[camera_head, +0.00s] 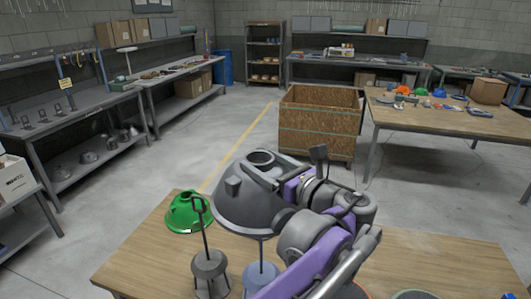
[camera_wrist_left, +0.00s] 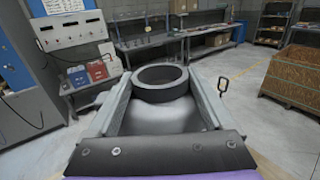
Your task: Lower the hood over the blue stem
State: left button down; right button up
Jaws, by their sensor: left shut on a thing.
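A large grey hood (camera_head: 240,205) hangs above the wooden table, tilted in the head view. My left gripper (camera_head: 262,168) is shut on its neck; the fingers lie on both sides of the round neck (camera_wrist_left: 162,82) in the left wrist view. The blue stem (camera_head: 261,275) stands at the table's front, below the hood's lower edge. Its thin rod runs up to that edge and its top is hidden. The hood is apart from the blue base. My right gripper does not show.
A grey stem (camera_head: 209,266) with a tall looped rod stands left of the blue stem. A green hood (camera_head: 187,213) sits on the table's left part. A wooden crate (camera_head: 318,120) stands on the floor beyond.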

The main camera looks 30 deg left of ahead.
pick_arm(q)
jog(key=f+b, duration=0.4)
jog(key=f, duration=0.7)
jog(key=f+b, duration=0.4)
jog(key=f, duration=0.7)
jog(key=d+f+b, duration=0.1)
jog(key=f+b, duration=0.3)
jog(key=f, duration=0.7)
jog(key=shift+w+f, duration=0.15)
jog(key=shift+w, duration=0.15)
jog(key=shift+s+a+f+b, duration=0.1)
jog(key=shift+a+f+b, duration=0.15)
jog(key=shift+f+b, duration=0.35)
jog(key=shift+a+f+b, duration=0.25)
jog(key=shift+f+b, duration=0.2)
jog(key=shift+f, duration=0.2)
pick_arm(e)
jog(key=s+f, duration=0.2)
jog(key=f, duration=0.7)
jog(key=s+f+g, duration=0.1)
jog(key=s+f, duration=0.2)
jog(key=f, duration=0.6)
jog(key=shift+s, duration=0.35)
pick_arm(q)
jog(key=shift+d+f+b, duration=0.1)
jog(key=shift+f+b, duration=0.3)
jog(key=shift+f, duration=0.15)
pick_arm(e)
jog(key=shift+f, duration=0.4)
